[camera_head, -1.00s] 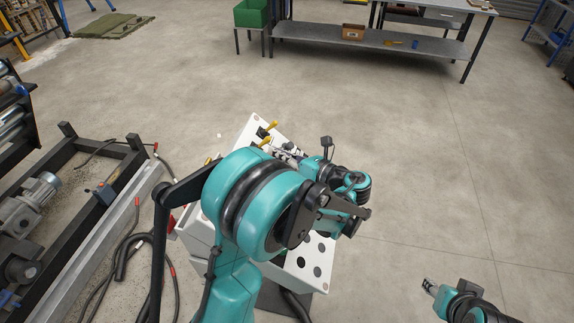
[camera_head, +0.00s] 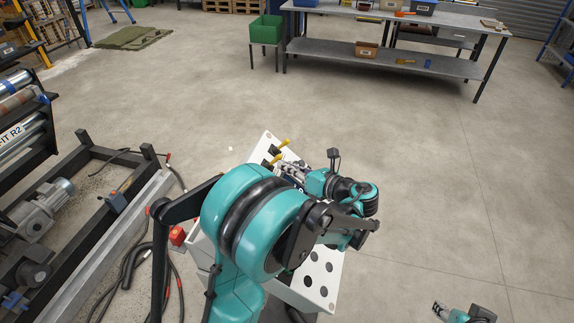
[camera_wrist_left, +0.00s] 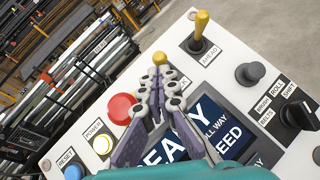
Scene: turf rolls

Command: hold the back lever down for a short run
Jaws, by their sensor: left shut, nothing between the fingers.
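The white control panel (camera_wrist_left: 232,52) fills much of the left wrist view. The back lever (camera_wrist_left: 159,58), with a yellow knob, stands at the tips of my left gripper (camera_wrist_left: 160,74); its label is mostly hidden. The fingers are shut with nothing between them. I cannot tell whether they touch the lever. The yellow ahead lever (camera_wrist_left: 201,24) stands to the right. In the head view my left gripper (camera_head: 283,167) is over the panel (camera_head: 258,140), close beside the yellow levers (camera_head: 280,150). My right gripper (camera_head: 439,307) is small at the lower right, its jaws unclear.
A red button (camera_wrist_left: 121,108), a lit power button (camera_wrist_left: 102,144), a blue reset button (camera_wrist_left: 74,172) and a screen (camera_wrist_left: 225,128) are around the fingers. Black knobs (camera_wrist_left: 250,73) are at the right. Hoses and a machine frame (camera_head: 110,235) lie left of the panel. Floor at right is clear.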

